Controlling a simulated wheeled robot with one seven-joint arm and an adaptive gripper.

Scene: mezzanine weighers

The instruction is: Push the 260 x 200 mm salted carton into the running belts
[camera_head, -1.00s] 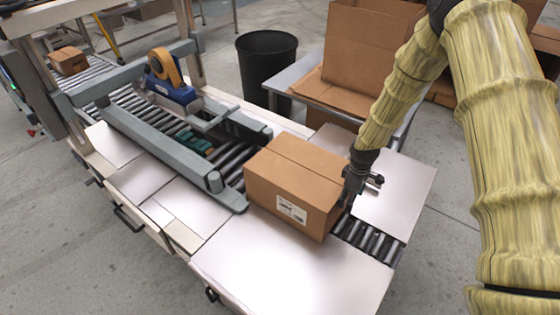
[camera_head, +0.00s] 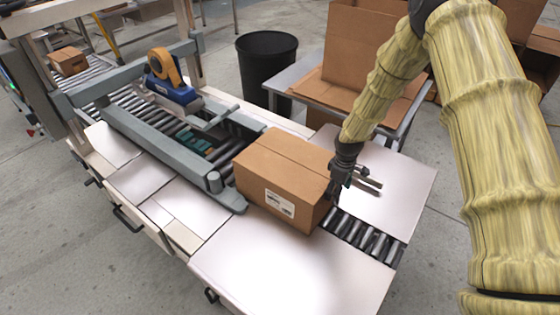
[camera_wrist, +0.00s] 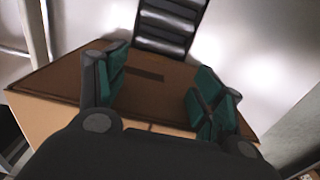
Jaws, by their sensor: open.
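The carton (camera_head: 285,180) is a closed brown box with a white label on its near side. The green drive belts (camera_head: 195,143) show between the rails, just beyond the carton. My gripper (camera_head: 340,185) is at the carton's right end, close against it; contact cannot be made out clearly. In the wrist view my gripper (camera_wrist: 160,90) is open, its green-padded fingers apart, with the carton's brown face (camera_wrist: 150,88) in front of them. Nothing is held between the fingers.
A tape head (camera_head: 168,75) stands over the machine's middle. Pale side plates (camera_head: 290,270) flank bare rollers (camera_head: 365,238) behind the gripper. Another carton (camera_head: 68,60) rests on far rollers. A black bin (camera_head: 266,65) and a table with open cardboard (camera_head: 365,60) stand behind.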

